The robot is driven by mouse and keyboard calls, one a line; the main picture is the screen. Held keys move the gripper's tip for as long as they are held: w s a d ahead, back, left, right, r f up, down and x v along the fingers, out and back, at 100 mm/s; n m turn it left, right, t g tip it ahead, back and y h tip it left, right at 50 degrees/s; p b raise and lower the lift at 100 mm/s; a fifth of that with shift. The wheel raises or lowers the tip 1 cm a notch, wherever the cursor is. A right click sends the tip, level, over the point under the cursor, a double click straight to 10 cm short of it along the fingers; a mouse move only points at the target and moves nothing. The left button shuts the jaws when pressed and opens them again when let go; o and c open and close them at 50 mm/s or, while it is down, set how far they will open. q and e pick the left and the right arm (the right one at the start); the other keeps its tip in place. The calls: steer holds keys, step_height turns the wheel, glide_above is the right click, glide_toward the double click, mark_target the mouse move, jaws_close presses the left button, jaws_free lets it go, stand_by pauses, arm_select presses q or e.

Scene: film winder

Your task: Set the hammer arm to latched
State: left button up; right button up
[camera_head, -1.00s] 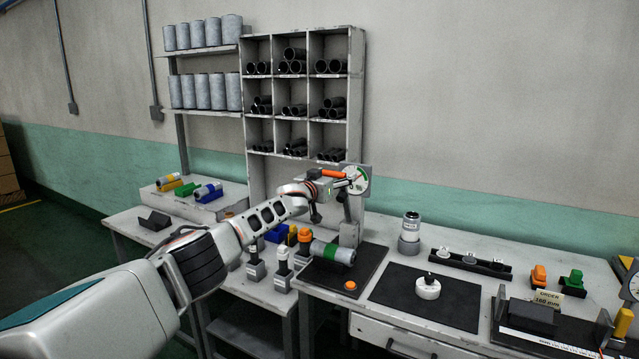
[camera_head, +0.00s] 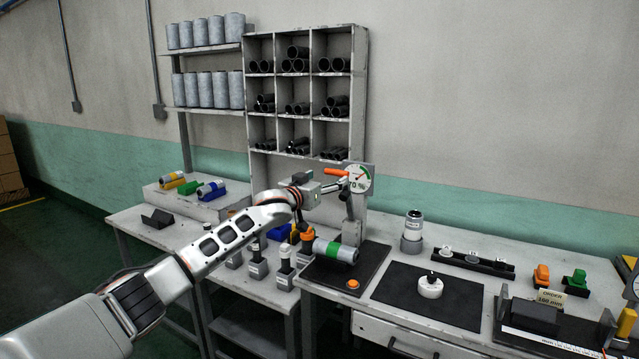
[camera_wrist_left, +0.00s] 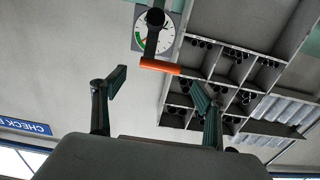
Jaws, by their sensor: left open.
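The hammer arm shows as an orange grip (camera_head: 336,171) sticking out to the left near the top of the tester post (camera_head: 351,220), beside a round white dial (camera_head: 359,178). My left gripper (camera_head: 338,186) is open and empty, just below and near the orange grip. In the left wrist view the orange grip (camera_wrist_left: 160,66) lies beyond the open fingertips (camera_wrist_left: 158,90), between their lines and apart from them. The dial (camera_wrist_left: 154,33) shows behind a dark round end. Whether the arm's latch is engaged cannot be told. My right gripper is not in view.
A silver roll with a green band (camera_head: 335,250) lies at the post's foot on a black mat, near an orange button (camera_head: 352,284). Labelled posts (camera_head: 284,265) stand to the left. A pigeonhole rack (camera_head: 304,90) of black tubes rises behind.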

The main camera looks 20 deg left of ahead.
arm_select(q)
steer(key=shift+s+a+r, duration=0.1)
steer(key=shift+s, duration=1.5)
steer(key=s+d+f+m+g+h, duration=0.1)
steer(key=s+d+f, duration=0.5)
steer(key=f, duration=0.5)
steer(key=s+d+f+m+g+h, duration=0.1)
steer(key=s+d+f+g, duration=0.1)
steer(key=s+d+f, duration=0.65)
steer(key=s+d+f+m+g+h, duration=0.15)
steer(key=s+f, duration=0.35)
steer(key=f, duration=0.9)
steer(key=s+f, duration=0.5)
steer(key=s, duration=0.5)
steer(key=s+d+f+g+y, duration=0.1)
steer(key=s+f, duration=0.4)
steer(key=s, duration=0.5)
steer(key=s+d+f+g+y, duration=0.1)
steer(key=s+f, duration=0.4)
steer(key=s, duration=0.6)
steer(key=shift+f, duration=0.2)
steer(key=shift+g, duration=0.25)
